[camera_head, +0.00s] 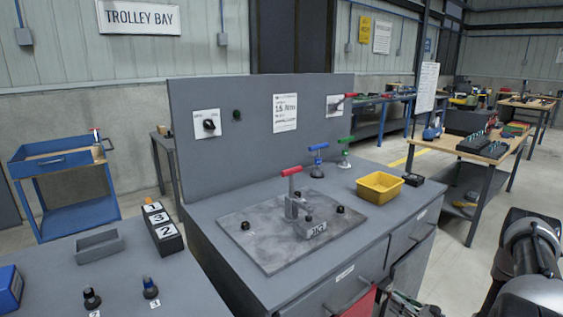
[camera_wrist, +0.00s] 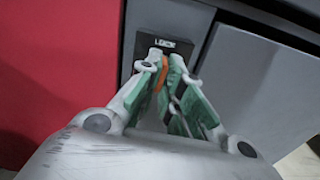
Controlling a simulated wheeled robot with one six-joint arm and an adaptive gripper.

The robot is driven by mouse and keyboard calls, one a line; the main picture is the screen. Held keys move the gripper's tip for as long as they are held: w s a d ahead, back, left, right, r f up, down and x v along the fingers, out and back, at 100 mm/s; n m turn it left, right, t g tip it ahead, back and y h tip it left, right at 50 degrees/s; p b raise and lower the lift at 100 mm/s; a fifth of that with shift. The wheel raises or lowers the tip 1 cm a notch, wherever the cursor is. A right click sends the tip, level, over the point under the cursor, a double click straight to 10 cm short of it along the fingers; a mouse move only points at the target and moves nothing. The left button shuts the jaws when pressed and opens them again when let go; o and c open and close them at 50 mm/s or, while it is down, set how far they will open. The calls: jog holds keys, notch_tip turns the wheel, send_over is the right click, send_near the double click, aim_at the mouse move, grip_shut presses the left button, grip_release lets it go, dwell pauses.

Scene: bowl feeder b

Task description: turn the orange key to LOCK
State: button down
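The orange key (camera_wrist: 161,74) shows in the wrist view as a thin upright strip between my fingertips. It stands at a black lock plate (camera_wrist: 170,45) with a small white label that appears to read LOCK. My gripper (camera_wrist: 164,72) has its green-padded fingers close together, one on each side of the key, and looks shut on it. The fingers hide much of the key, so its exact angle is hard to read. In the head view my gripper (camera_head: 402,305) is low at the bottom edge, in front of the cabinet; the key is not visible there.
A red panel (camera_wrist: 60,70) fills the left of the wrist view, close to my fingers. A grey cabinet front (camera_wrist: 262,85) is at the right. Above, the grey bench (camera_head: 215,205) carries a plate with a red-handled clamp (camera_head: 291,190) and a yellow bin (camera_head: 380,187).

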dwell(0.3)
jog(key=shift+n, duration=0.9)
jog(key=c, duration=1.5)
grip_release()
jog(key=v, duration=0.7)
